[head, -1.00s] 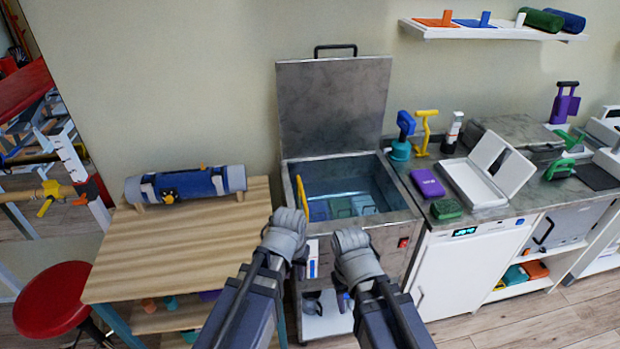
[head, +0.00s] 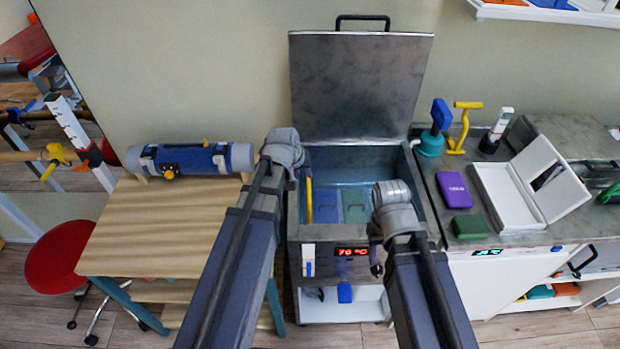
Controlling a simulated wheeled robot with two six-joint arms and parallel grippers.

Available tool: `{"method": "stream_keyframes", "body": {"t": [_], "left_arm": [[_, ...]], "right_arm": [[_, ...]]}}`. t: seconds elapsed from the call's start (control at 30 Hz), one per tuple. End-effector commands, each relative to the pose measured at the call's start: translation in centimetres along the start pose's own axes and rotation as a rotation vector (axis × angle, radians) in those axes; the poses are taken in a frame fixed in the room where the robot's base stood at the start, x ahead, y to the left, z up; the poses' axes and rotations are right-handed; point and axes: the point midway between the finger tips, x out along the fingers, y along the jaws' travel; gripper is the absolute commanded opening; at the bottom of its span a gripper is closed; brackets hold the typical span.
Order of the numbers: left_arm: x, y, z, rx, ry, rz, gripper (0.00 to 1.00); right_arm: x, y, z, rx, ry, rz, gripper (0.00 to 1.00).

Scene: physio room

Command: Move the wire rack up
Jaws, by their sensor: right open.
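The open steel tank (head: 428,193) stands in the middle with its lid (head: 360,85) raised against the wall. Inside, under bluish water, lie blue and green packs (head: 355,207), and a yellow upright piece (head: 309,201) is at the left. I cannot make out the wire rack's bars; the rack may be down in the tank, partly hidden by my arms. My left gripper (head: 283,148) is at the tank's back left rim, its fingers hidden behind the wrist. My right gripper (head: 391,194) is open over the right front part of the tank; I see no object in it.
A wooden table (head: 165,225) with a blue roll (head: 192,160) stands left, beside a red stool (head: 60,258). The counter at right holds a purple box (head: 453,190), a green block (head: 469,226) and a white open case (head: 500,200). The tank's front display (head: 352,251) is lit.

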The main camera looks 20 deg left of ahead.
Motion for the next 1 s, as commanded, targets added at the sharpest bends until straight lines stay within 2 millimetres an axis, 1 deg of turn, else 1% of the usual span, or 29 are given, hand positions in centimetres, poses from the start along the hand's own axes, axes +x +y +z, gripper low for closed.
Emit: {"method": "stream_keyframes", "body": {"t": [0.17,0.27,0.5,0.63,0.77,1.0], "left_arm": [[1.2,0.0,0.1,0.002,-0.001,0.000,0.32],[2.4,0.0,0.1,0.002,-0.001,0.000,0.32],[5.7,-0.1,0.2,0.003,-0.001,0.000,0.32],[7.2,-0.1,0.1,0.002,-0.001,-0.001,0.32],[7.8,0.0,0.1,0.002,-0.001,-0.001,0.32],[7.7,0.0,0.1,0.002,-0.001,-0.001,0.32]], "right_arm": [[1.2,-0.1,-0.1,0.000,0.000,0.000,0.50],[2.2,-0.2,-0.1,0.000,0.000,0.000,0.50],[5.2,-0.5,-0.3,0.000,0.000,0.000,0.50],[6.5,-0.6,-0.4,0.000,0.000,0.000,0.50],[7.0,-0.7,-0.4,0.000,0.000,0.000,0.50],[6.9,-0.7,-0.4,0.000,0.000,0.000,0.50]]}}
